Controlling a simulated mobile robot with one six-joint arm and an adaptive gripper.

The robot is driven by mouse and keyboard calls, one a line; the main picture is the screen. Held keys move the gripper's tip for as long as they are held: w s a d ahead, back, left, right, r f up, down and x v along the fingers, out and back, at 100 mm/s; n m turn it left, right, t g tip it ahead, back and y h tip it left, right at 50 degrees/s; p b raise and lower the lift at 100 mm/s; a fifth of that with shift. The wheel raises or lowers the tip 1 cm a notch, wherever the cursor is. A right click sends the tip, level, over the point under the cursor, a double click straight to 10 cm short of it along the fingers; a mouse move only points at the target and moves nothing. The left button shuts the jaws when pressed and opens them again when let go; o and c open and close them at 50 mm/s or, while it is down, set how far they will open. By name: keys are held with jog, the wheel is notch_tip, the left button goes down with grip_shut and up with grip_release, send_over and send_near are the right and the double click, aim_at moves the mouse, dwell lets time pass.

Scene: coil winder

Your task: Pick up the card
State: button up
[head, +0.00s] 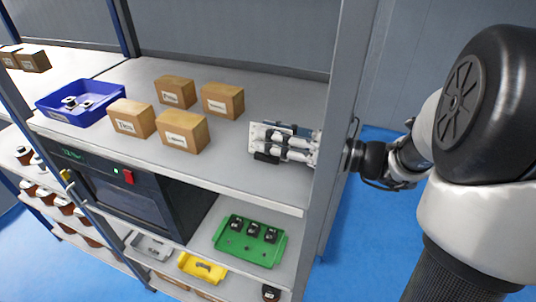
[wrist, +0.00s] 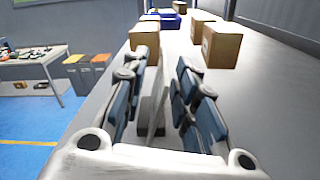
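A thin pale upright piece, which looks like the card (wrist: 157,98), stands nearly edge-on between the fingers of my gripper (wrist: 164,68) in the wrist view. A dark grey block or shadow sits low beside it; I cannot tell which. The two blue-padded fingers are spread, with a visible gap on each side of the card. In the head view my gripper (head: 268,143) reaches in past the rack post, low over the right end of the upper shelf. A pale flat patch there, by the fingertips, may be the card (head: 255,132); the fingers hide most of it.
Several cardboard boxes (head: 183,132) and a blue bin (head: 80,103) stand on the upper shelf (head: 235,177), left of my gripper. The rack post (head: 342,120) is close beside my wrist. A green tray (head: 250,242) and a yellow tray (head: 202,267) lie lower down.

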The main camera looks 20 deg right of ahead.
jog(key=shift+w+a, duration=0.15)
jog(key=shift+a, duration=0.15)
jog(key=shift+d, duration=0.1)
jog(key=shift+c, duration=0.2)
grip_shut()
